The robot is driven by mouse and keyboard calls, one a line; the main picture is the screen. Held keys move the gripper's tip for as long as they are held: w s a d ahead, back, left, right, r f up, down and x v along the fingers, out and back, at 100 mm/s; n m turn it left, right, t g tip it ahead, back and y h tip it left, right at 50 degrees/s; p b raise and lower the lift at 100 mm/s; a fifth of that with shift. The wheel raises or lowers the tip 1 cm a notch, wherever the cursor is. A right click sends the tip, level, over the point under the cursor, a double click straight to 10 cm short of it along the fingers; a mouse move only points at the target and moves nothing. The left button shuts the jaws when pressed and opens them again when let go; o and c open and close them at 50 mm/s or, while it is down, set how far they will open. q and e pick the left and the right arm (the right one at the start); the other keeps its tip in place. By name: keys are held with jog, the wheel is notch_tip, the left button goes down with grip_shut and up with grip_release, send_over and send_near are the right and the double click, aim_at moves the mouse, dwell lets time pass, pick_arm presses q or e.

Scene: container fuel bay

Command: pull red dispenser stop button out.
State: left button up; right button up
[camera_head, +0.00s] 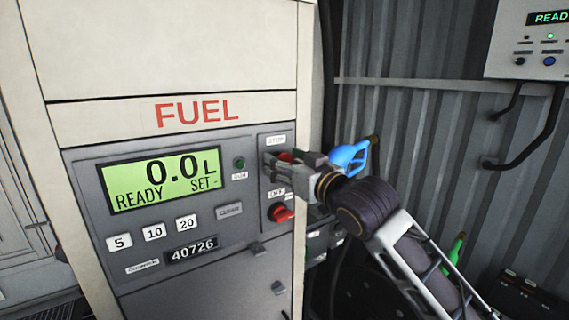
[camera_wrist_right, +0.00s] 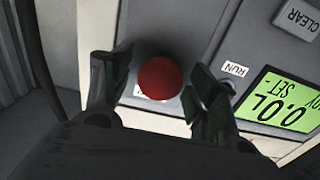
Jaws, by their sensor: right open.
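The red stop button (camera_wrist_right: 160,79) shows round and whole in the right wrist view, on a light grey panel. In the head view the red stop button (camera_head: 285,157) is partly hidden by my right gripper. My right gripper (camera_head: 273,165) is at the button, coming in from the right. In the right wrist view the right gripper's fingers (camera_wrist_right: 155,88) are open, one on each side of the button. Gaps show between the fingers and the button, and I cannot tell whether they touch. The left gripper is not in view.
The fuel dispenser (camera_head: 70,70) has a green display (camera_head: 160,181) reading 0.0 L, READY. A red rotary knob (camera_head: 281,212) sits below the stop button. A blue nozzle (camera_head: 347,155) hangs behind my right gripper.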

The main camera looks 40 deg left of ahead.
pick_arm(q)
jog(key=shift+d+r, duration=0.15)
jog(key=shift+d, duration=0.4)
pick_arm(e)
jog(key=v, duration=0.7)
dwell(0.3)
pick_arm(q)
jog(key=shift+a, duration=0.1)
